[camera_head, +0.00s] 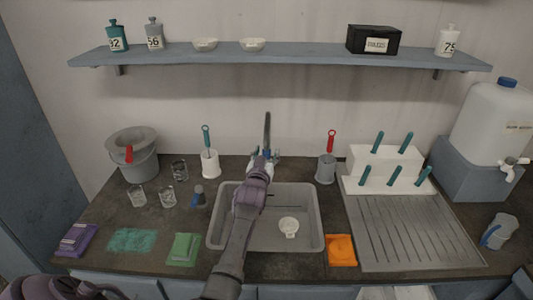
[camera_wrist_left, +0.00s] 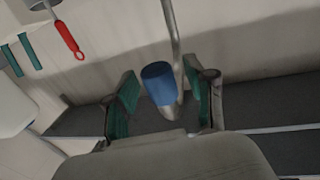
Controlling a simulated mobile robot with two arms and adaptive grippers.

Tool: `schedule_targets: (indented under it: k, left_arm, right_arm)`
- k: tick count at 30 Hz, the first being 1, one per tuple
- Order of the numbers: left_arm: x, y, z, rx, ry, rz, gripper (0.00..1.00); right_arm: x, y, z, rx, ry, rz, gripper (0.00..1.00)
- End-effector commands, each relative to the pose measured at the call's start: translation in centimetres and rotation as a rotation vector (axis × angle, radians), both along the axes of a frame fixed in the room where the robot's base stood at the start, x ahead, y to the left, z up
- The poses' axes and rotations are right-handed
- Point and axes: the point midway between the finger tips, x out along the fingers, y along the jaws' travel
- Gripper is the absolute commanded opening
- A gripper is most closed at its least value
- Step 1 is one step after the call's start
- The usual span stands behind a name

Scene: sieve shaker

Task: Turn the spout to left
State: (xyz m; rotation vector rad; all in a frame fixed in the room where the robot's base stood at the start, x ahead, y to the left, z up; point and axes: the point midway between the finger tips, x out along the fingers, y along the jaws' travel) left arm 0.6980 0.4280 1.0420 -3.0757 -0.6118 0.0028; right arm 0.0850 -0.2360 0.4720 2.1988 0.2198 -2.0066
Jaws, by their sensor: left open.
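The faucet spout (camera_head: 267,128) stands at the back of the sink (camera_head: 308,243), a dark upright pipe in the head view. Its lower part is hidden behind my left gripper (camera_head: 264,158). In the left wrist view the spout is a thin grey pipe (camera_wrist_left: 170,30) that bends at the bottom and ends in a blue tip (camera_wrist_left: 158,84). My left gripper (camera_wrist_left: 162,100) is open, with one green-padded finger on each side of the blue tip. Gaps show between the tip and both fingers. My right gripper is not in view.
A small white strainer (camera_head: 289,227) lies in the sink. Glass beakers (camera_head: 168,197), a blue-capped bottle (camera_head: 198,196) and a white brush holder (camera_head: 210,164) stand left of it. A shelf (camera_head: 290,58) hangs above.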

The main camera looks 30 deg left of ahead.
Motion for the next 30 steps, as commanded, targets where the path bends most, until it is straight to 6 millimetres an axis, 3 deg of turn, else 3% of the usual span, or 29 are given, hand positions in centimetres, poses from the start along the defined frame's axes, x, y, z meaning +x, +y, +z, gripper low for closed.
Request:
schedule_targets:
  k: [7, 17, 30]
  left_arm:
    - [0.05, 0.04, 0.00, 0.000, 0.000, 0.000, 0.55]
    - [0.03, 0.01, -0.01, 0.000, 0.000, 0.000, 0.00]
    - [-0.28, 0.52, 0.00, 0.003, 0.002, 0.001, 0.00]
  right_arm:
    - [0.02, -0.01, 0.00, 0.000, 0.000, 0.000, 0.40]
    - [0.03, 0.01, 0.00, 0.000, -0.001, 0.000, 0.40]
    - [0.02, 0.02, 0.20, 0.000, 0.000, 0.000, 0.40]
